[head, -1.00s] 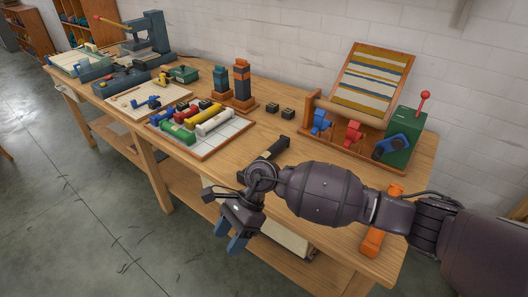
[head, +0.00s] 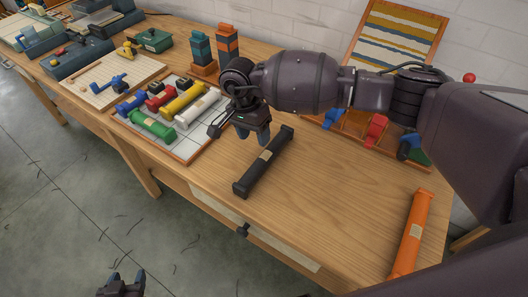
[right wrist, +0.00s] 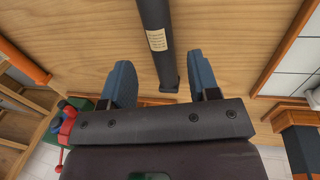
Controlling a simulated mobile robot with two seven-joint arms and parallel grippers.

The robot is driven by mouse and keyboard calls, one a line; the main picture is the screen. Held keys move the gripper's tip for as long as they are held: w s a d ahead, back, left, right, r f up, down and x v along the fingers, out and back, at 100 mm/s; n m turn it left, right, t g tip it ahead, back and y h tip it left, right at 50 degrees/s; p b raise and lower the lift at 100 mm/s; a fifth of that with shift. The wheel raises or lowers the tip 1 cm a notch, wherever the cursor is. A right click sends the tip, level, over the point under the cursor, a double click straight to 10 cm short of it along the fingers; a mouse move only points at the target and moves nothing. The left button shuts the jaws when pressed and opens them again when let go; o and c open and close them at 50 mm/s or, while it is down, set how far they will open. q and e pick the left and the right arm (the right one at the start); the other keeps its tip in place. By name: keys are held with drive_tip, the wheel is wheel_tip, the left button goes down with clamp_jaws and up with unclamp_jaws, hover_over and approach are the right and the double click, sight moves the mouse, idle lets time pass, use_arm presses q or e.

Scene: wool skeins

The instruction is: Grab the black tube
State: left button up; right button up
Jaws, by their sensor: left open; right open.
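The black tube (head: 263,164) lies on the wooden table with a pale label at its middle. My right gripper (head: 252,137) is open, just left of the tube's far end in the head view. In the right wrist view the black tube (right wrist: 155,38) runs down from the top edge, its end showing between the two blue fingers of my right gripper (right wrist: 161,72). Neither finger visibly touches it; the height above it is hard to tell. My left gripper (head: 127,279) is open and empty at the bottom left, over the floor.
An orange tube (head: 411,236) lies near the table's right end. Left of the black tube is a tiled tray (head: 188,146) with green, blue, red, yellow and white tubes. Behind stand a striped board (head: 395,38) and a wooden rack with coloured cranks. Table around the black tube is clear.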

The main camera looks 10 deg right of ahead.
sight(262, 157)
drive_tip(key=f, duration=0.2)
drive_tip(key=s+f, duration=0.1)
drive_tip(key=shift+d+f, duration=0.3)
drive_tip(key=shift+f, duration=0.05)
drive_tip(key=shift+s+d+f, duration=0.1)
drive_tip(key=shift+d+f, duration=0.15)
drive_tip(key=shift+f, duration=0.75)
drive_tip(key=shift+s+d+f, duration=0.1)
drive_tip(key=shift+d+f, duration=0.1)
drive_tip(key=shift+f, duration=0.8)
drive_tip(key=shift+d+f, duration=0.25)
drive_tip(key=shift+f, duration=0.75)
drive_tip(key=c, duration=0.8)
drive_tip(key=shift+r, duration=0.15)
